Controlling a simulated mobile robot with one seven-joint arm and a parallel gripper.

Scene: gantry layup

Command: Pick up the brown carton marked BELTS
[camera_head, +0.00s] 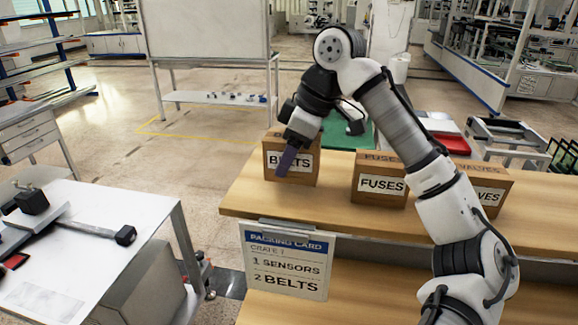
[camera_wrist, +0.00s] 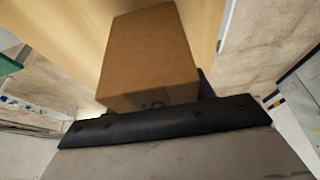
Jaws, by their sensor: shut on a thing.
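The brown carton marked BELTS (camera_head: 274,172) stands upright at the left end of the wooden bench top (camera_head: 335,208), its white label facing my head camera. My gripper (camera_head: 290,160) reaches down over it from above and is shut on it. One dark purple finger lies across the front face and partly covers the label; the other finger is hidden. In the wrist view the carton (camera_wrist: 150,55) fills the middle, its plain brown face in sight, with a sliver of purple finger beside it. I see no clear gap between carton and bench.
The FUSES carton (camera_head: 380,186) stands to the right, and a third carton (camera_head: 491,193), its label partly hidden by my arm, stands beyond it. A packing card (camera_head: 287,262) listing sensors and belts hangs on the bench front. A white table (camera_head: 85,245) stands at left.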

